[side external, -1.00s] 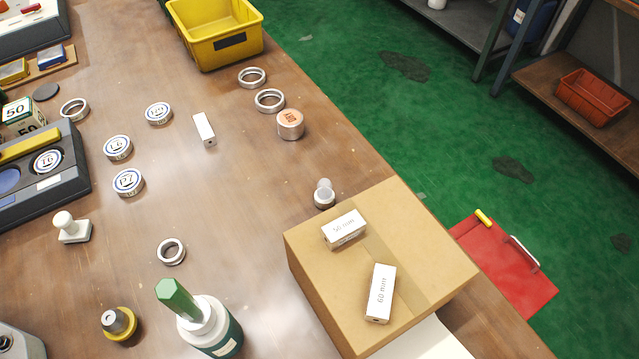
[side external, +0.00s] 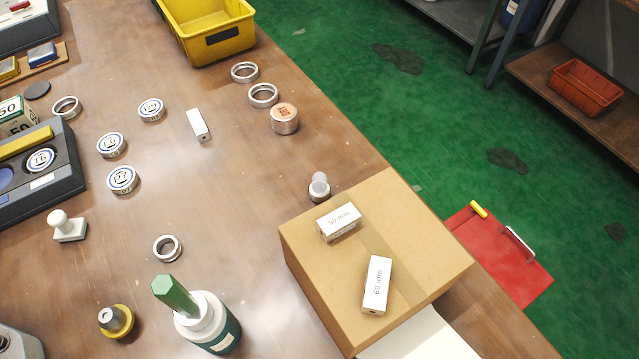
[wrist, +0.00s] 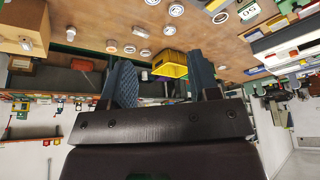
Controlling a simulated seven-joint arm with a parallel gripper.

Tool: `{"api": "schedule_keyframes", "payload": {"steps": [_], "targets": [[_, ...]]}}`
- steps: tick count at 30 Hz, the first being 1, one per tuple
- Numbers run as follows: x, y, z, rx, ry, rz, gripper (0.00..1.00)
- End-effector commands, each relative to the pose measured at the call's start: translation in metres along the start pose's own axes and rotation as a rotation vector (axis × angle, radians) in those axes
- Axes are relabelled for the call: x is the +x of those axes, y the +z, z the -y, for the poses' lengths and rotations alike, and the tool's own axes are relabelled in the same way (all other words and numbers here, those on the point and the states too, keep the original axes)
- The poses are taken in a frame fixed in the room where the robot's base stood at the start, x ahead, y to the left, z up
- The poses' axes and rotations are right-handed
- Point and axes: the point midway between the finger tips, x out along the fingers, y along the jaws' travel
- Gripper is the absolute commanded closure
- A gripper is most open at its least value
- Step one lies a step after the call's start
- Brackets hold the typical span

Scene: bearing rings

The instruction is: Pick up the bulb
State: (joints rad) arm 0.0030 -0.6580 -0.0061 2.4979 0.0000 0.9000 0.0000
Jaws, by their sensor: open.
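The bulb (side external: 319,187) shows in the side view as a small clear dome on a silvery base. It stands upright on the wooden table, just behind the cardboard box and apart from it. My gripper (wrist: 163,78) shows only in the wrist view. Its two dark, padded fingers are wide apart with nothing between them. It is outside the side view and away from the bulb. I cannot make out the bulb for certain in the wrist view.
The cardboard box (side external: 410,225) carries two white blocks, marked 50 mm (side external: 339,221) and 60 mm (side external: 377,284). Several rings and a copper-topped cylinder (side external: 284,118) lie farther back, near a yellow bin (side external: 207,30). The table left of the bulb is clear.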

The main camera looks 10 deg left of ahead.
Motion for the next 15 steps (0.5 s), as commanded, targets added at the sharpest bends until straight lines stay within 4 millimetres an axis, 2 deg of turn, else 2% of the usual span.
{"api": "schedule_keyframes", "payload": {"steps": [5,11,15], "targets": [[0.042,-0.008,-0.019,-0.007,0.052,0.205,0.44],[0.092,-0.020,-0.063,-0.132,0.193,0.411,0.44],[0.131,-0.027,-0.101,-0.276,0.299,0.552,0.44]]}}
